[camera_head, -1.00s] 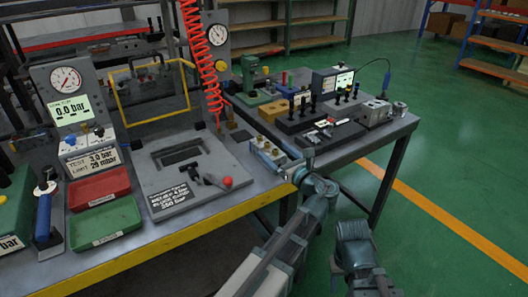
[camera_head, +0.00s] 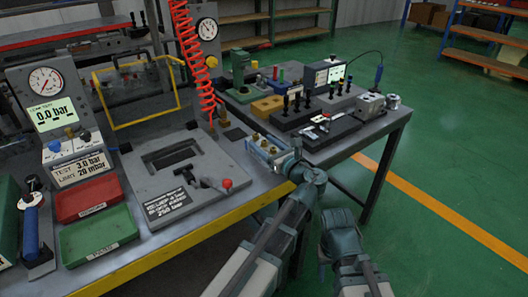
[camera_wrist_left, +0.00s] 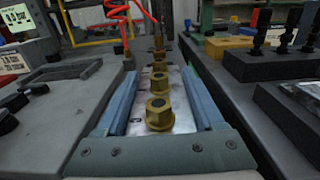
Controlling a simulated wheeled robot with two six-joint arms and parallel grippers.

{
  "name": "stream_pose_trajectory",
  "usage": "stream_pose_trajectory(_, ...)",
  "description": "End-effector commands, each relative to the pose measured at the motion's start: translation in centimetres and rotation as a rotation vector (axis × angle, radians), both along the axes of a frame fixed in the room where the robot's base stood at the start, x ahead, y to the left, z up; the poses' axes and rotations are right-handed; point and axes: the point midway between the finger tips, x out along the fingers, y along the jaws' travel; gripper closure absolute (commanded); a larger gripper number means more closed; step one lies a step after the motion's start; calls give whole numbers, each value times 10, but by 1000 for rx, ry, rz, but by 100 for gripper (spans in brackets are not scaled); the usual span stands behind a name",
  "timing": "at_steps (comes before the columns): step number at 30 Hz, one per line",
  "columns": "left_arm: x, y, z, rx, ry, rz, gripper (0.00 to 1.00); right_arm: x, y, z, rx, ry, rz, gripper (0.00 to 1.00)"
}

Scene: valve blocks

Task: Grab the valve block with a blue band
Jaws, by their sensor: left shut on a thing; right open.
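A metal valve block (camera_head: 262,148) with a row of brass fittings is at the right front part of the near bench. In the left wrist view the block (camera_wrist_left: 182,118) lies lengthwise between two blue-grey fingers. My left gripper (camera_wrist_left: 162,105) is shut on it, one finger along each long side. In the head view my left gripper (camera_head: 277,153) reaches the block from the front right. The fingers cover the block's sides, and I cannot make out a blue band. My right gripper (camera_head: 340,217) is over the floor in front of the benches, empty; its fingers are hard to make out.
Left of the block is a grey fixture plate (camera_head: 150,207) with a red-knobbed lever (camera_head: 226,184). Red (camera_head: 90,197) and green (camera_head: 98,238) trays stand further left. A second bench with a dark fixture (camera_head: 330,130) is close on the right. A red coiled hose (camera_head: 183,50) hangs behind.

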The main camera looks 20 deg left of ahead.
Motion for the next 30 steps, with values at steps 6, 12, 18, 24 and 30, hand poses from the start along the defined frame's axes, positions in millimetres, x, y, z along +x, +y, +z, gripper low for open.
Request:
stream_pose_trajectory(6, 0, 0, 0, 0, 0, 0, 100, 0, 0, 0, 0, 0, 0, 50)
stream_pose_trajectory(12, 0, 0, 1, 3, -1, 0, 100, 0, 0, 0, 0, 0, 0, 50)
stream_pose_trajectory(18, 0, 0, 1, 3, -1, 0, 100, 0, 0, 1, 0, 0, 0, 50)
stream_pose_trajectory(24, 0, 1, 5, 3, -1, 0, 100, 0, 0, 5, 0, 0, 0, 50)
stream_pose_trajectory(30, 1, 3, 14, 3, -1, 0, 100, 0, 0, 13, 0, 0, 0, 50)
